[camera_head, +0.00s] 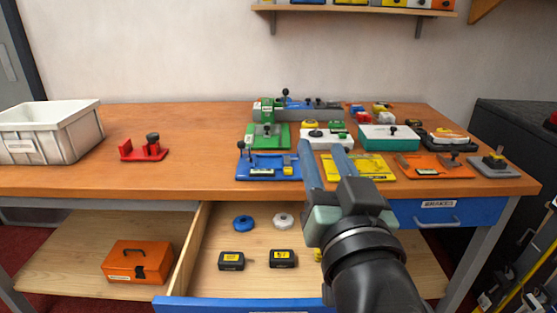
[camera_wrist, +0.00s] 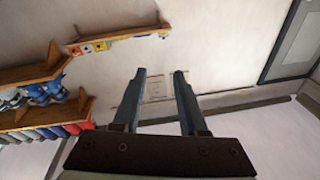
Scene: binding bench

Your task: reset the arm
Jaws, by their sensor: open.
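My gripper (camera_head: 327,158) is in the head view, raised in front of the bench with its two blue-grey fingers apart. Nothing is between them. In the wrist view my gripper (camera_wrist: 160,75) is also open and empty, and it faces a pale wall. From the head camera my gripper covers part of the open drawer and the bench's front edge. I cannot tell its exact height above the bench (camera_head: 190,185).
An open drawer (camera_head: 188,250) juts out below, holding a blue disc (camera_head: 243,223), a white disc (camera_head: 283,220) and black-yellow boxes. Several fixtures crowd the bench's right half, including a blue one (camera_head: 268,168). A white bin (camera_head: 70,140) stands left. An orange toolbox (camera_head: 138,260) sits below.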

